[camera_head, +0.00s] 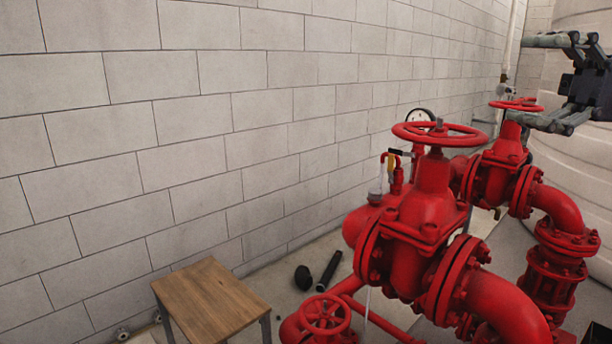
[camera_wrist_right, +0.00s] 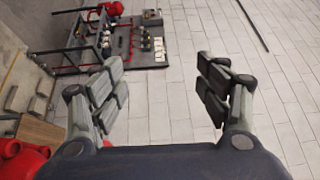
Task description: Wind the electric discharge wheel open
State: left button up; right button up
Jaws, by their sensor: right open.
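Three red handwheels show in the head view: a large one (camera_head: 440,134) on top of the front valve (camera_head: 420,200), one farther back (camera_head: 516,105) on the rear valve (camera_head: 503,155), and a small low one (camera_head: 325,314). No label tells which is the electric discharge wheel. My right gripper (camera_head: 535,82) is open and empty at the upper right, its fingers pointing left. In the picture its lower finger is just right of the rear wheel; I cannot tell whether they touch. In the right wrist view the open fingers (camera_wrist_right: 162,92) have only distant floor between them. My left gripper is out of view.
A block wall (camera_head: 150,120) runs along the left and back. A wooden-topped stool (camera_head: 210,298) stands at the bottom. Red pipes (camera_head: 505,305) and a pressure gauge (camera_head: 423,116) crowd the valves. The wrist view shows open tiled floor (camera_wrist_right: 180,120) and a rack (camera_wrist_right: 130,45).

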aim_at(437, 138)
jog(key=k, duration=1.15)
jog(key=j+z, duration=0.05)
jog(key=j, duration=0.05)
